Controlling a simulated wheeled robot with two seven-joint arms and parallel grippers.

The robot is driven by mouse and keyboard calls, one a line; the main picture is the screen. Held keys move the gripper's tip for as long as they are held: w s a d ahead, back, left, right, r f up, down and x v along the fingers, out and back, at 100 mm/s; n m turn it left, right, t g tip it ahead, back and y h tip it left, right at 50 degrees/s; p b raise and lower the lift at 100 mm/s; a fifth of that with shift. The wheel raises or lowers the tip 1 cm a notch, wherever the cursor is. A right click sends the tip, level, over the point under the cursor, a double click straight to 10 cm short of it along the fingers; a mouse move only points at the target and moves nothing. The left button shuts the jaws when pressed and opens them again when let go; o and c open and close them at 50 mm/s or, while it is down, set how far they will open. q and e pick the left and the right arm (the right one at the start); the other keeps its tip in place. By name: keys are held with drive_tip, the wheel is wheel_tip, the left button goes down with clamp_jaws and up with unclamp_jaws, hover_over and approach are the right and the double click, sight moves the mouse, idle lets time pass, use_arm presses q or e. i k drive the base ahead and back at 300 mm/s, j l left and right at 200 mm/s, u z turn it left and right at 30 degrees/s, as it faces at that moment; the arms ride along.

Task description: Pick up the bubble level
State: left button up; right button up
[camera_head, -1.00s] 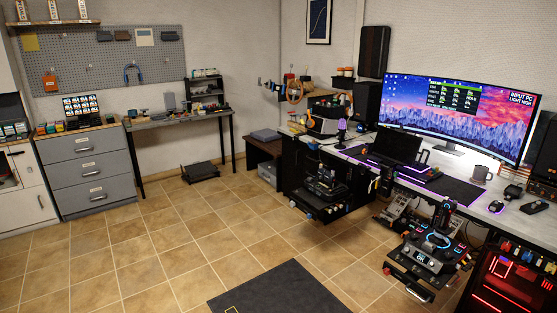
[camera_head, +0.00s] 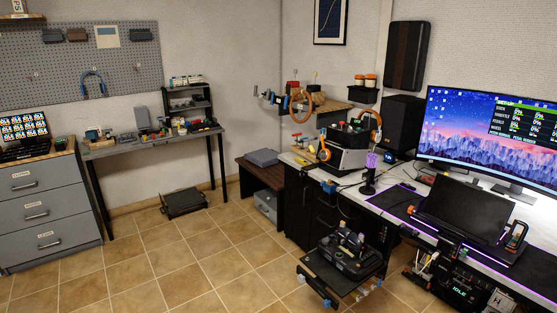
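I cannot pick out a bubble level for certain in the head view; the small tools on the far workbench (camera_head: 152,143) are too small to tell apart. Several small items lie there, among them a cluster of coloured pieces (camera_head: 183,127) at its right part. Neither of my grippers shows in the view.
A grey drawer cabinet (camera_head: 45,215) stands left of the workbench. At the right, a long desk carries a curved monitor (camera_head: 470,135), a laptop (camera_head: 462,208) and a purple microphone (camera_head: 371,170). A black low tray (camera_head: 184,202) lies under the workbench. The tiled floor (camera_head: 190,255) in front is clear.

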sight(298, 159)
drive_tip(key=i, duration=0.75)
drive_tip(key=i+z, duration=0.1)
drive_tip(key=i, duration=0.6)
drive_tip(key=i+j+z, duration=0.1)
drive_tip(key=i, duration=0.65)
drive_tip(key=i+j+z, duration=0.3)
drive_tip(key=i+j, duration=0.1)
